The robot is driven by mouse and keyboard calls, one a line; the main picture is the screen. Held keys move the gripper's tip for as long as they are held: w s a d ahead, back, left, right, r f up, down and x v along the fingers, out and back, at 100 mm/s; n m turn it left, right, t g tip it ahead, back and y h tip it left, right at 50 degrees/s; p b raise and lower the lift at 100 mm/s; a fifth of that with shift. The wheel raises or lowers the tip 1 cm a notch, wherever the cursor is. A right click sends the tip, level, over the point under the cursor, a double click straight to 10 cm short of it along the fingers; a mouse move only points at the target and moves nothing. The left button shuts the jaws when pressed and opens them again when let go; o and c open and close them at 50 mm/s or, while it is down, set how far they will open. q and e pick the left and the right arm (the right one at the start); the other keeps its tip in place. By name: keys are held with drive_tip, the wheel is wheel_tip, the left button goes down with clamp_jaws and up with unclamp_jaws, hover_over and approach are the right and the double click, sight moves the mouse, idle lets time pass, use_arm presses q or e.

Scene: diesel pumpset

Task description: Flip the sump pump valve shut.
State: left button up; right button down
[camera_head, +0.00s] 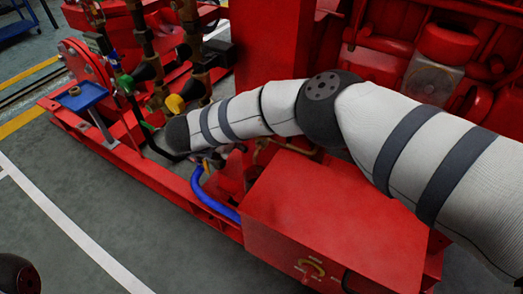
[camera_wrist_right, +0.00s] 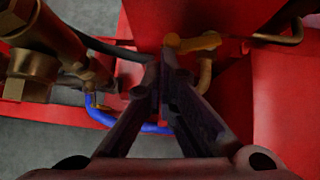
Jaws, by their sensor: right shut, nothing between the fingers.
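In the right wrist view, a yellow-orange valve handle (camera_wrist_right: 192,43) lies just beyond my fingertips; I cannot tell for sure that it is the sump pump valve. My right gripper (camera_wrist_right: 163,65) is shut and empty, its fingers meeting close to the handle's left end. I cannot tell whether they touch it. In the head view my right arm reaches in from the right across the red pumpset, and its gripper is largely hidden behind the wrist. A yellow part (camera_head: 175,103) shows just above that wrist.
A blue hose (camera_head: 205,195) curves below my right arm, and a red box (camera_head: 335,215) stands at the front. Brass pipes (camera_wrist_right: 60,40) stand close to the left of the gripper. A blue tray (camera_head: 82,96) is at the left.

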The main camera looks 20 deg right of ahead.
drive_tip(key=shift+w+r, duration=0.1)
drive_tip(key=shift+w, duration=0.1)
drive_tip(key=shift+s+d+p, duration=0.3)
drive_tip(key=shift+d+p, duration=0.5)
drive_tip(key=shift+a, duration=0.1)
